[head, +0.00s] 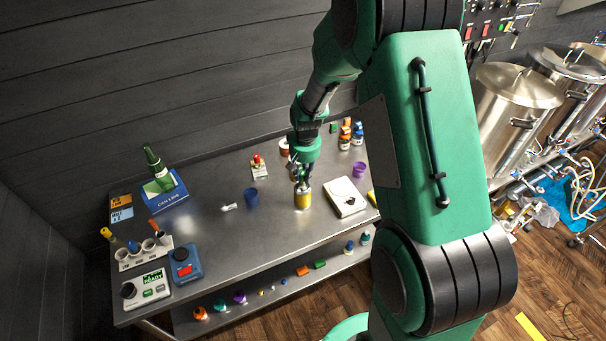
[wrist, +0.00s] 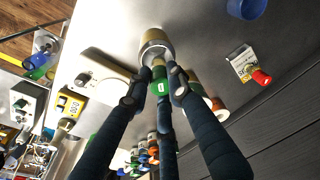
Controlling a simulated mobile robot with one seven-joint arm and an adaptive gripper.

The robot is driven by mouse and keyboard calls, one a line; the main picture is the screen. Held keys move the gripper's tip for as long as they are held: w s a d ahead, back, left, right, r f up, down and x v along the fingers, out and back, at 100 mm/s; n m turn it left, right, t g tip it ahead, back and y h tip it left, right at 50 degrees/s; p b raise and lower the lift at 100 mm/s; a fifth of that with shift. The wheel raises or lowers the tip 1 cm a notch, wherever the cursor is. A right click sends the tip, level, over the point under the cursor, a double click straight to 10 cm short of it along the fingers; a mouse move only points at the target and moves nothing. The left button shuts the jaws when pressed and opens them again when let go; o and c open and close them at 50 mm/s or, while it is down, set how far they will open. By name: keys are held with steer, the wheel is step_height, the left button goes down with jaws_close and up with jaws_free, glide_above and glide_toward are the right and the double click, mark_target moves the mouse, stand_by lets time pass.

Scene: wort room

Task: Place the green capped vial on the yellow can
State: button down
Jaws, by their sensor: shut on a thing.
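The yellow can (head: 303,200) stands upright on the steel table. In the wrist view its round top (wrist: 152,42) lies just beyond my fingertips. My gripper (head: 302,178) is directly above the can, pointing down. In the wrist view my gripper (wrist: 161,76) is shut on the green capped vial (wrist: 160,88), whose green part shows between the fingers. The vial is mostly hidden by the fingers. I cannot tell whether its lower end touches the can.
A white scale-like device (head: 344,197) stands right of the can, and a purple cup (head: 359,169) behind it. The front middle table is clear.

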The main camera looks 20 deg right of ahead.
steer(key=shift+f, duration=0.1)
steer(key=c, duration=1.5)
jaws_free()
steer(key=shift+c, duration=0.2)
step_height(320, 180, up, 12)
steer(key=s, duration=0.1)
steer(key=shift+s, duration=0.15)
steer(key=shift+a, duration=0.1)
